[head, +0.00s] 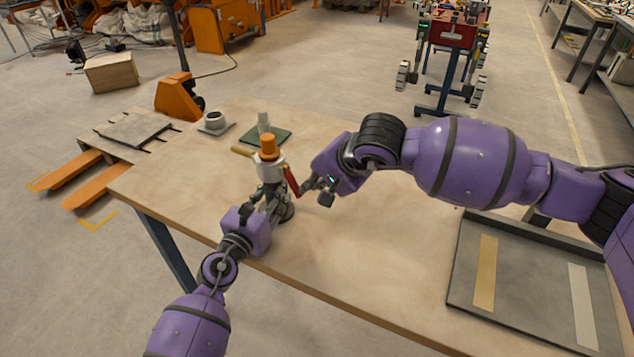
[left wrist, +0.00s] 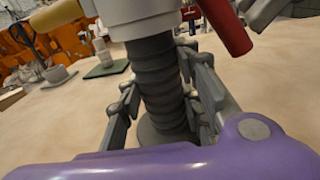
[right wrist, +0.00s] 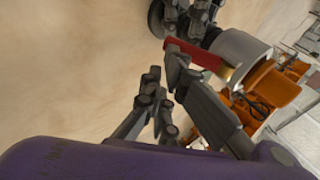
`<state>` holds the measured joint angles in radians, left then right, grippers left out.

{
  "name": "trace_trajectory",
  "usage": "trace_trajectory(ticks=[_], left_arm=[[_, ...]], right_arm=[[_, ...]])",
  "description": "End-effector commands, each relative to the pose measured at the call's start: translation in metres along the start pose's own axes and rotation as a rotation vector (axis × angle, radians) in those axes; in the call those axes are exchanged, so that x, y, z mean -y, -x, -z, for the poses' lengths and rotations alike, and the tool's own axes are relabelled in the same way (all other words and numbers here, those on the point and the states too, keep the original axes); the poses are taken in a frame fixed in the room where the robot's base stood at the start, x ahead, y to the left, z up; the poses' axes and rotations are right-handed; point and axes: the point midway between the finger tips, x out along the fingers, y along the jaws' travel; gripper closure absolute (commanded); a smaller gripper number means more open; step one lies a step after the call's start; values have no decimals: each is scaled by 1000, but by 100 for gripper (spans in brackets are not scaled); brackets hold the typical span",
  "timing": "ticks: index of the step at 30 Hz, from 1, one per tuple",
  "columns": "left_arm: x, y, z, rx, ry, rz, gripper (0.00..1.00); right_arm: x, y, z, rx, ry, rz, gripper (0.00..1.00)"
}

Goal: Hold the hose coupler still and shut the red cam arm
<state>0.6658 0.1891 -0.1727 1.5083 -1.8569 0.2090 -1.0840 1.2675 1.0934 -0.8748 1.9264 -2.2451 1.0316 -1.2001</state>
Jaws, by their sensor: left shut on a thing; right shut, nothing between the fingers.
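The hose coupler (head: 269,168) stands upright on the table, with a pale collar, an orange top and a dark ribbed hose below. The left wrist view shows the ribbed hose (left wrist: 160,80) between the fingers of my left gripper (head: 268,198), which is shut on it below the collar. The red cam arm (head: 291,181) sticks out from the collar's right side and slopes downward; it also shows in the right wrist view (right wrist: 197,54). My right gripper (head: 312,187) is shut and empty beside the red arm's outer end. Whether they touch is unclear. A tan arm (head: 242,150) sticks out on the left.
A green mat (head: 280,138) with a pale fitting (head: 263,121) lies behind the coupler. A pale cup-like part (head: 215,121) stands at the back left. A grey tray (head: 532,262) with two strips sits at the right. The table's front middle is clear.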

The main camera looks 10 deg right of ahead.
Motion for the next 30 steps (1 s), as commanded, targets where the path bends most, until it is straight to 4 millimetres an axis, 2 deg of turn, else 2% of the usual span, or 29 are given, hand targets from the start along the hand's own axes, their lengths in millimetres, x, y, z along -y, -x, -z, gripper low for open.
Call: trace_trajectory(ticks=[8,20,26,30], left_arm=[[0,0,0,1,-1,0,100],[0,0,0,1,-1,-1,100],[0,0,0,0,-1,-1,100],[0,0,0,0,-1,-1,100]], right_arm=[[7,9,2,-1,1,0,100],[4,15,5,-1,0,0,100],[-11,46,20,-6,0,-2,100],[-24,78,18,-4,3,-1,100]])
